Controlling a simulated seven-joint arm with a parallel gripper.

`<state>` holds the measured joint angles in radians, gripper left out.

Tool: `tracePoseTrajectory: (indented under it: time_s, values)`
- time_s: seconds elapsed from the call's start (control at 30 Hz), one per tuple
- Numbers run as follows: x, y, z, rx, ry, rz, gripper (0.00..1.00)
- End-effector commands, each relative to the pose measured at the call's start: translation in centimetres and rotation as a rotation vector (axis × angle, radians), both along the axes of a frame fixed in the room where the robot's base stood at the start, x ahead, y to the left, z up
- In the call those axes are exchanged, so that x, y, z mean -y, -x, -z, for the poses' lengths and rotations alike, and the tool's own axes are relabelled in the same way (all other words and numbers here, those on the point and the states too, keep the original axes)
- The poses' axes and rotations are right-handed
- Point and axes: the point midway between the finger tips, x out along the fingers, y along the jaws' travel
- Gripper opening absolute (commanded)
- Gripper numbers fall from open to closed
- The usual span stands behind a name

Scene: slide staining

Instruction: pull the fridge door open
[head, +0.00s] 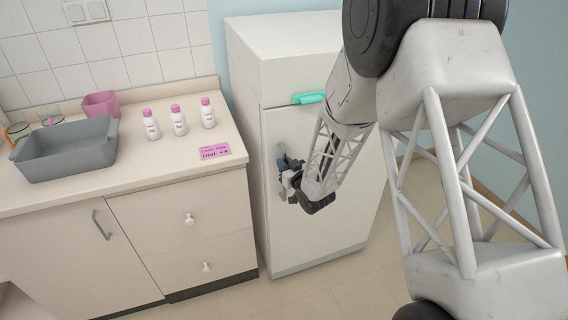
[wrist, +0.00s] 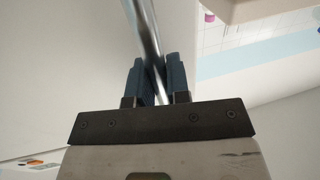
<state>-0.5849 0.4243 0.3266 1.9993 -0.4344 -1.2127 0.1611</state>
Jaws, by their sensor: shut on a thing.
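The white fridge (head: 283,60) stands right of the counter, and its door (head: 337,228) looks shut in the head view. My gripper (head: 287,172) is at the left part of the door, at the handle (head: 281,152). In the wrist view the handle is a shiny metal bar (wrist: 143,35) that runs between the two blue fingers of my gripper (wrist: 157,82). The gripper is shut on this bar. My arm hides part of the door's upper right in the head view.
The counter (head: 140,170) left of the fridge holds a grey basin (head: 65,152), a pink container (head: 100,104), three white bottles with pink caps (head: 179,121) and a pink note (head: 214,152). A teal thing (head: 309,98) is at the fridge's upper front. Tiled floor (head: 345,285) in front is clear.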

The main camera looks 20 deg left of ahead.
Motion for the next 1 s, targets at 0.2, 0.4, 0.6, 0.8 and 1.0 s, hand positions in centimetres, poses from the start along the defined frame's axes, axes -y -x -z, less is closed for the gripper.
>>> tracePoseTrajectory:
  time_s: [0.2, 0.4, 0.6, 0.8, 1.0]
  values:
    - [1.5, 1.1, 0.0, 0.0, 0.0, -0.031, 0.0]
    - [4.0, 2.7, 0.0, -0.001, 0.0, -0.085, 0.0]
    - [7.2, 4.6, 0.0, -0.001, 0.001, -0.152, 0.0]
    - [10.6, 6.3, 0.0, -0.001, 0.0, -0.224, 0.0]
    - [14.0, 7.7, 0.0, 0.0, 0.0, -0.293, 0.0]
